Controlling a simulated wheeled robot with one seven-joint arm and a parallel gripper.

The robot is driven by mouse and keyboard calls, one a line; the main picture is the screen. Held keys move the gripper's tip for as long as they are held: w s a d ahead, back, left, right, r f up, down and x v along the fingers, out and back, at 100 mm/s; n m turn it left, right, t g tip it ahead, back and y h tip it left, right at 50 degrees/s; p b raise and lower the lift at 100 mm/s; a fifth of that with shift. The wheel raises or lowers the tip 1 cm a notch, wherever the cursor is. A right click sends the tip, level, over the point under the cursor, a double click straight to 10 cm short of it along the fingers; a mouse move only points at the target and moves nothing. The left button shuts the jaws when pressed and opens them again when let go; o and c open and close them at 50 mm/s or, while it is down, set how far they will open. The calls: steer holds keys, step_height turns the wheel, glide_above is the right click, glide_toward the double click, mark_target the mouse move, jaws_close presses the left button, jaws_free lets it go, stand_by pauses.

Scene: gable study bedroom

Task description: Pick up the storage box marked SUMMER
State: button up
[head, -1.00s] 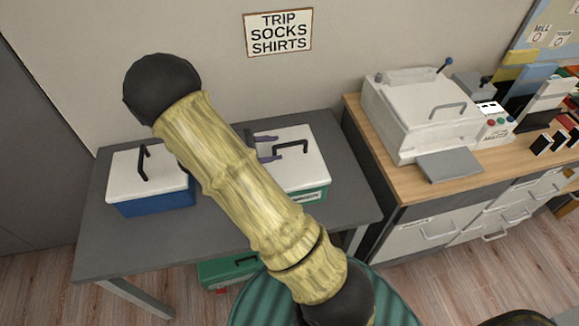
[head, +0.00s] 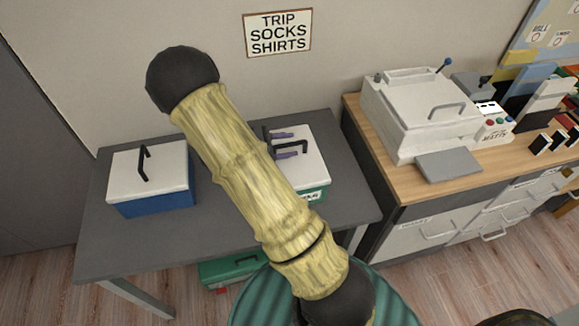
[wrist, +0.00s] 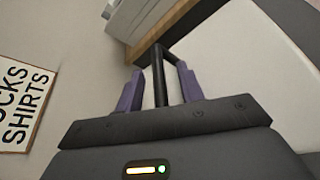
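A green storage box with a white lid (head: 311,158) and a black handle stands on the right part of the grey table. My arm covers its left side, and the label on its front is partly hidden and too small to read. My gripper (head: 285,145) is over the lid at the handle. In the wrist view my gripper (wrist: 160,88) has its purple fingers apart, with the black handle (wrist: 159,72) between them and gaps on both sides. A blue box with a white lid (head: 152,185) stands at the table's left; no marking shows on it.
The grey table (head: 120,250) has free room at its front left. Another green box (head: 230,268) is low beneath it. A wooden-topped cabinet (head: 410,185) with a white machine (head: 410,110) stands close on the right. A sign (head: 278,33) reading TRIP SOCKS SHIRTS hangs on the wall behind.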

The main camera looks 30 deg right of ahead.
jaws_close()
stand_by(1.4)
